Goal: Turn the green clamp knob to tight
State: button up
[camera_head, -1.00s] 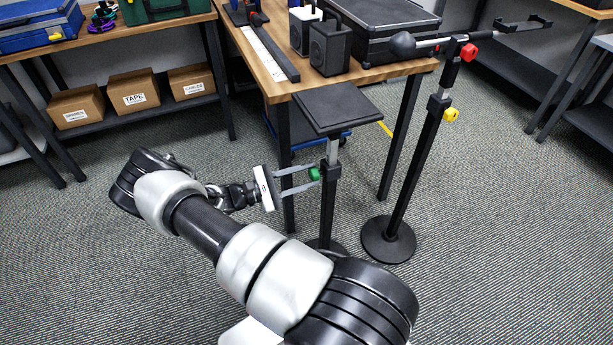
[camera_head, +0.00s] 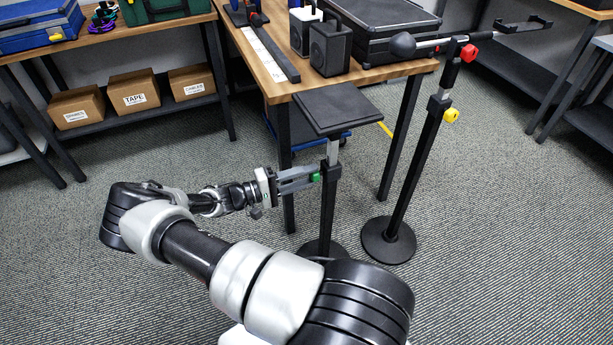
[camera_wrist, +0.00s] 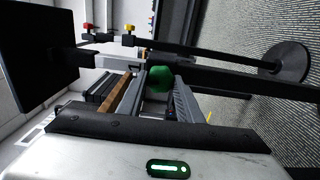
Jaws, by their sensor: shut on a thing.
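The green clamp knob (camera_head: 316,177) sits on the collar of a black stand with a square top plate (camera_head: 338,107). My gripper (camera_head: 314,177) reaches it from the left and is shut on it. In the wrist view the green knob (camera_wrist: 160,79) shows between the two grey fingers of my gripper (camera_wrist: 160,84). The fingers hide part of the knob in the head view. The knob's tight or loose setting cannot be read.
A second stand with a red knob (camera_head: 468,52) and a yellow knob (camera_head: 451,116) stands to the right. A wooden table (camera_head: 376,74) with a speaker (camera_head: 330,47) and a black case is behind. Open carpet lies in front.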

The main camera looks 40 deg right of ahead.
jog(key=shift+m, duration=1)
jog(key=o, duration=1)
jog(key=shift+o, duration=0.2)
jog(key=v, duration=1.7)
jog(key=shift+a+p, duration=0.25)
jog(key=shift+p, duration=0.15)
